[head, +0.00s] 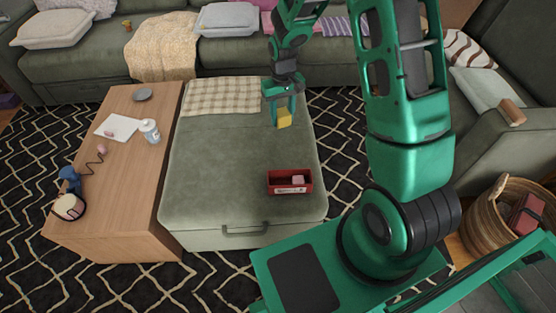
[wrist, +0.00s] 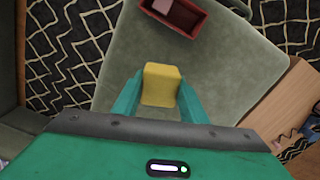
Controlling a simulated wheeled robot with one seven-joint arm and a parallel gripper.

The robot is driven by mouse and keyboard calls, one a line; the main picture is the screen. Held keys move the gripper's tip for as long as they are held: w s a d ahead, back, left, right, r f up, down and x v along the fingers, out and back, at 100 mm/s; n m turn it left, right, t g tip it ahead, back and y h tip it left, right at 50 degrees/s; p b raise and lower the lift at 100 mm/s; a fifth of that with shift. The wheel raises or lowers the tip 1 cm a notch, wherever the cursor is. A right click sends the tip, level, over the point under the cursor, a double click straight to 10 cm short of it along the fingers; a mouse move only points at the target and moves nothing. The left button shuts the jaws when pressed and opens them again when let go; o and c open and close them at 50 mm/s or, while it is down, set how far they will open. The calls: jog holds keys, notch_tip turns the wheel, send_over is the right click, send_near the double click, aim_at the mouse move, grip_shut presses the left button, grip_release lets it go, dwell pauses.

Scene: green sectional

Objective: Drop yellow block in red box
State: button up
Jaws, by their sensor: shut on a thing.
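The yellow block (head: 284,118) is between the fingers of my gripper (head: 282,108), which is shut on it above the green ottoman. In the wrist view the yellow block (wrist: 161,84) sits between the two green fingertips of my gripper (wrist: 160,95). The red box (head: 290,183) is open-topped and stands on the ottoman's near right part, with a pink item inside. The red box also shows at the top of the wrist view (wrist: 192,27), apart from the block.
The green ottoman (head: 225,165) is mostly bare, with a checked cloth (head: 222,97) at its far end. A wooden table (head: 130,180) on the left holds a bottle (head: 150,131), a grey dish (head: 142,94) and other small items. A wicker basket (head: 487,220) stands at right.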

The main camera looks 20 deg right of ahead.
jog(key=shift+s+f, duration=0.15)
jog(key=shift+s+a+f+n, duration=0.9)
jog(key=shift+s+f+n, duration=0.85)
jog(key=shift+f+n, duration=0.8)
jog(key=shift+s+a+f+n, duration=0.95)
jog(key=shift+s+f+n, duration=1.05)
jog(key=shift+f, duration=0.95)
jog(key=shift+s+a+f+n, duration=0.9)
jog(key=shift+s+f+n, duration=0.6)
jog(key=shift+f+n, duration=1.15)
jog(key=shift+s+d+f, duration=0.1)
jog(key=shift+s+f, duration=0.05)
jog(key=shift+f, duration=0.2)
jog(key=shift+s, duration=0.1)
